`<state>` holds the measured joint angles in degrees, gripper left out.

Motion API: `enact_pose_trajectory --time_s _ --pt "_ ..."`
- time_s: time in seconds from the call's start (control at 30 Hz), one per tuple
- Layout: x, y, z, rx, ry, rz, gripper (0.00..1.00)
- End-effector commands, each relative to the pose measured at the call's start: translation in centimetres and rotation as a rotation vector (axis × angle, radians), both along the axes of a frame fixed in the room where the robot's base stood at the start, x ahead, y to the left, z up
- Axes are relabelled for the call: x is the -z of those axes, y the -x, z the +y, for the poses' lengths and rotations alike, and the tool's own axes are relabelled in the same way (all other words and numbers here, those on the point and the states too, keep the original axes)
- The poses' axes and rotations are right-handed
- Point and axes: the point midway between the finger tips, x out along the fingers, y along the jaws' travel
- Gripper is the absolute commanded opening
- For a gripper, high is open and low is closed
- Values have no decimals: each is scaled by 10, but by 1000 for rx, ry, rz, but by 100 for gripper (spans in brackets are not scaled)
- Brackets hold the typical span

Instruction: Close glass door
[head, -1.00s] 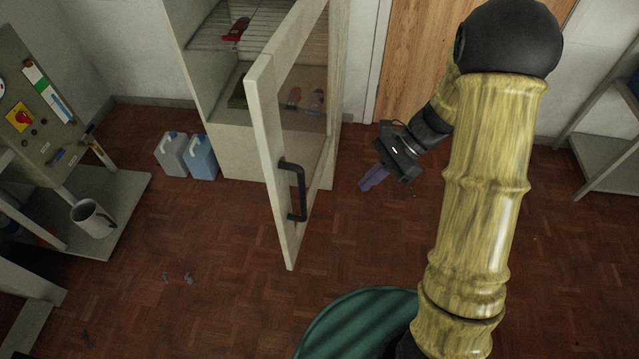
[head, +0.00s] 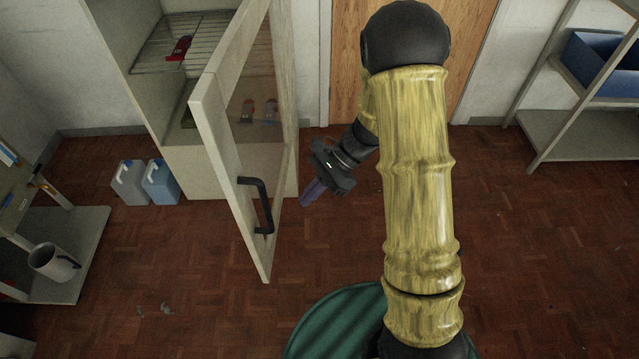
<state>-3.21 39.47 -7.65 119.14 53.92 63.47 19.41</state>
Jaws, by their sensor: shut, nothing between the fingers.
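The glass door (head: 208,125) of the pale cabinet (head: 180,160) stands wide open in the head view, swung out toward me. It has a pale frame, a clear pane and a dark handle (head: 262,205) low on its outer face. My gripper (head: 306,198) is to the right of the door, apart from it in the picture, with its purple fingers shut and empty, pointing down and left. How far the gripper is from the door in depth I cannot tell. Part of the cabinet's inside is hidden behind the door frame.
A red item (head: 179,48) lies on the cabinet's wire shelf (head: 200,28). Two jugs (head: 160,182) stand on the floor left of the cabinet. A mug (head: 52,262) is on a low shelf at left. A blue bin (head: 598,62) sits on a rack at right. The floor ahead is mostly clear.

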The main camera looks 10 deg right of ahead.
Motion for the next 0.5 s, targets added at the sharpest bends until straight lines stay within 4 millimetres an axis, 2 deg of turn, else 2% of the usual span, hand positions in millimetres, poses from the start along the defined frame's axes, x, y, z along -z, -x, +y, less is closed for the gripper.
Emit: enact_pose_trajectory --time_s 0.2,0.4,0.5 --pt "28 13 27 -2 2 4 0" --pt "25 24 54 -1 1 0 0" --pt "25 26 60 -1 1 0 0"
